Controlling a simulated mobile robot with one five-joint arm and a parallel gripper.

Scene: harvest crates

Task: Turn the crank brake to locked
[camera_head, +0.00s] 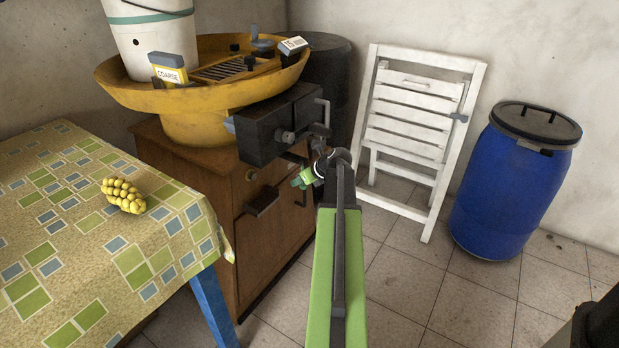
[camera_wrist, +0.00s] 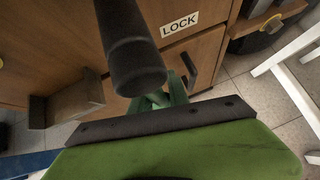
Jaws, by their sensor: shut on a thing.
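The dark round handle (camera_wrist: 135,60), which I take to be the crank brake's, comes down from the top of the wrist view. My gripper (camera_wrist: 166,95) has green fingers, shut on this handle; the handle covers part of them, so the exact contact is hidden. In the head view my gripper (camera_head: 308,177) is in front of the wooden cabinet, just below a black box (camera_head: 265,130) with a round knob and a bent bar. A white LOCK label (camera_wrist: 180,23) is on the wood to the right of the handle in the wrist view.
The wooden cabinet (camera_head: 185,158) carries a yellow bowl-shaped machine (camera_head: 205,128). A cloth-covered table (camera_head: 60,215) with yellow fruit (camera_head: 123,196) stands at left. A white folding chair (camera_head: 408,118) and a blue barrel (camera_head: 505,195) stand at right. Tiled floor lies open in front of them.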

